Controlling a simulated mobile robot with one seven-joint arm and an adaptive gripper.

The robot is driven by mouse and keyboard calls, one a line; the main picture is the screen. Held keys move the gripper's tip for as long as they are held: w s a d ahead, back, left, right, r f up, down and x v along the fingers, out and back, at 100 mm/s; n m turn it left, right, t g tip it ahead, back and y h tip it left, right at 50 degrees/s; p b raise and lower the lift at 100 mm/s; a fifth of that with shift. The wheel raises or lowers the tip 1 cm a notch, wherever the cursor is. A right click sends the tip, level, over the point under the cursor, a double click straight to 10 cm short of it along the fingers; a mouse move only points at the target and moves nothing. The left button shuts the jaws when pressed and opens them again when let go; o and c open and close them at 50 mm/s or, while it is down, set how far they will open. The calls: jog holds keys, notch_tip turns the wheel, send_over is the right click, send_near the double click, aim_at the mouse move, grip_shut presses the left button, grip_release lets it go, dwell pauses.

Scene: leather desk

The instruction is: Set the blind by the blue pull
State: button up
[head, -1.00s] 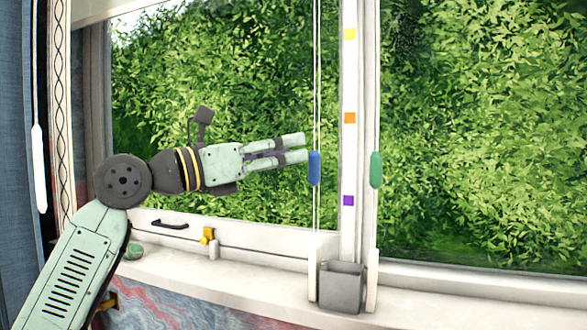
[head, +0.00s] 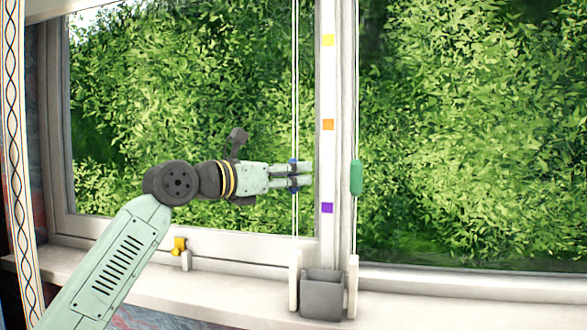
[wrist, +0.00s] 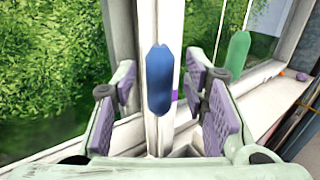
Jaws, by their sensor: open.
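The blue pull (head: 294,161) hangs on a white cord (head: 296,90) in front of the window. In the head view my gripper's fingers cover most of it. My gripper (head: 309,174) is open and level, with one finger above the other in that view. In the wrist view the blue pull (wrist: 159,80) stands upright between the two purple-padded fingers, with gaps on both sides. The strip (head: 327,165) beside the cord carries yellow (head: 328,40), orange (head: 328,125) and purple (head: 327,208) marks. The pull is at a height between orange and purple.
A green pull (head: 356,178) hangs close by on the right of the strip; it also shows in the wrist view (wrist: 236,48). A grey box (head: 322,295) stands on the sill below. A yellow window latch (head: 179,245) is at the lower left.

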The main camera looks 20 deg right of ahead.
jog(key=shift+w+d, duration=0.2)
jog(key=shift+d, duration=0.3)
grip_shut()
dwell(0.6)
